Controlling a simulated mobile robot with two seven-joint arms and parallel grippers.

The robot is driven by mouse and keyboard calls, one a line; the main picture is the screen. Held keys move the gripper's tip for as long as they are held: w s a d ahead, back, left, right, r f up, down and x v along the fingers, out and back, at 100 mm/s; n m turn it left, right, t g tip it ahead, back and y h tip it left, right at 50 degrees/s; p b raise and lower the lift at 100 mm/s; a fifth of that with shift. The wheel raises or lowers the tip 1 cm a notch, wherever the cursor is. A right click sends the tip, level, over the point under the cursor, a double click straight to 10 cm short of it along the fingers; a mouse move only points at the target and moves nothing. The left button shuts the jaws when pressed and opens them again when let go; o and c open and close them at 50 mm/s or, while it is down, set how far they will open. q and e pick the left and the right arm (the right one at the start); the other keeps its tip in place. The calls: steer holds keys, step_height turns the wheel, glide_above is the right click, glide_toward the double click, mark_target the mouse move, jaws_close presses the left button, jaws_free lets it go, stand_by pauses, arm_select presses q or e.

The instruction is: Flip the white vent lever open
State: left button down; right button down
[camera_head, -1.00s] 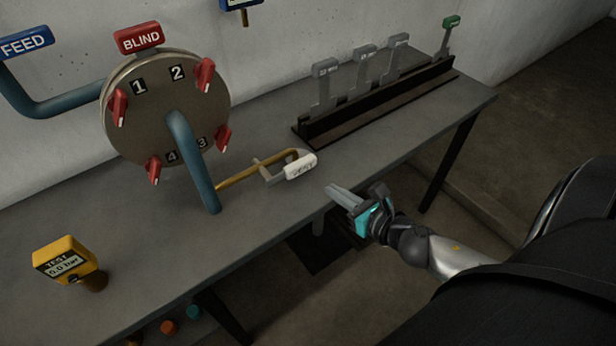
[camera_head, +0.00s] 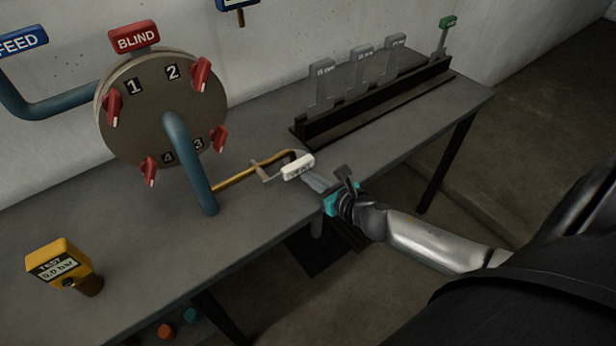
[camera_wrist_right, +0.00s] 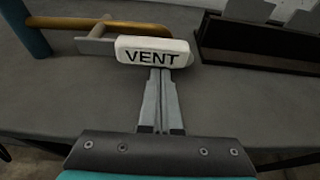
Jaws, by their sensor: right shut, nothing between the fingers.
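The white vent lever (camera_head: 298,167) is a white block marked VENT on a grey arm, at the end of a thin brass pipe (camera_head: 238,180) above the table. It also shows in the right wrist view (camera_wrist_right: 152,51), with its lettering facing the camera. My right gripper (camera_head: 308,178) is shut and empty, its fingertips close to the lever's near right side. In the right wrist view the closed fingers (camera_wrist_right: 161,75) reach up to the lever's lower edge. I cannot tell whether they touch it. My left gripper is not in view.
A round plate (camera_head: 150,110) with several red clamps and a blue pipe (camera_head: 190,160) stands left of the lever. A yellow test gauge (camera_head: 62,262) sits at the table's front left. A dark rack (camera_head: 380,100) with grey tags is behind right. The table (camera_head: 150,265) between is bare.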

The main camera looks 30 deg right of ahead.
steer(key=shift+w+f, duration=0.2)
steer(key=shift+w, duration=0.5)
steer(key=shift+r, duration=0.1)
steer(key=shift+r+n+p, duration=0.2)
steer(key=shift+n+p, duration=0.1)
steer(key=shift+p, duration=0.05)
